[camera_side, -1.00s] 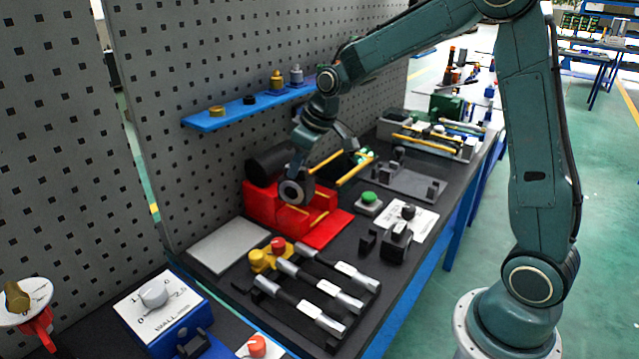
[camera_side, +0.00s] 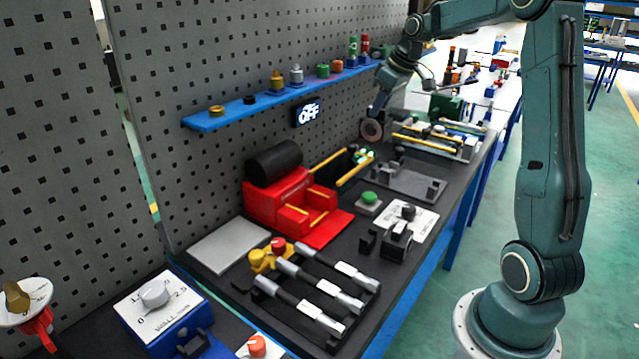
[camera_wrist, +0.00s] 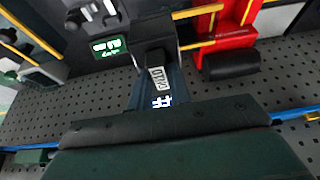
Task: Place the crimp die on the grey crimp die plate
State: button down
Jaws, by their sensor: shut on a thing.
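My gripper (camera_side: 377,110) hangs in the air in front of the pegboard, right of the red machine. It is shut on the crimp die (camera_side: 372,130), a dark ring-like disc with a brownish face, held clear of the bench. In the wrist view a dark block with a white label (camera_wrist: 155,62), apparently the die edge-on, sits at the end of my gripper (camera_wrist: 147,92). A flat light grey plate (camera_side: 228,245) lies empty left of the red machine. A darker grey plate with posts (camera_side: 408,181) lies below right of the die. I cannot tell which is the crimp die plate.
The red machine (camera_side: 290,200) with a black cylinder stands mid-bench; yellow rods stick out near it. A blue shelf (camera_side: 235,113) with small parts runs along the pegboard. A grey tray (camera_side: 440,142) stands behind right. Several tools (camera_side: 310,290) lie in front.

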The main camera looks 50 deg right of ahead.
jog(key=shift+s+d+r, duration=0.25)
jog(key=shift+s+d, duration=0.15)
jog(key=shift+d, duration=0.15)
jog(key=shift+s+d+r, duration=0.2)
jog(key=shift+s+d, duration=0.15)
jog(key=shift+d, duration=0.2)
notch_tip(320, 180, down, 16)
jog(key=shift+f, duration=2)
jog(key=shift+f, duration=0.15)
jog(key=c, duration=1.3)
grip_release()
jog(key=v, duration=1.2)
jog(key=shift+a, duration=0.15)
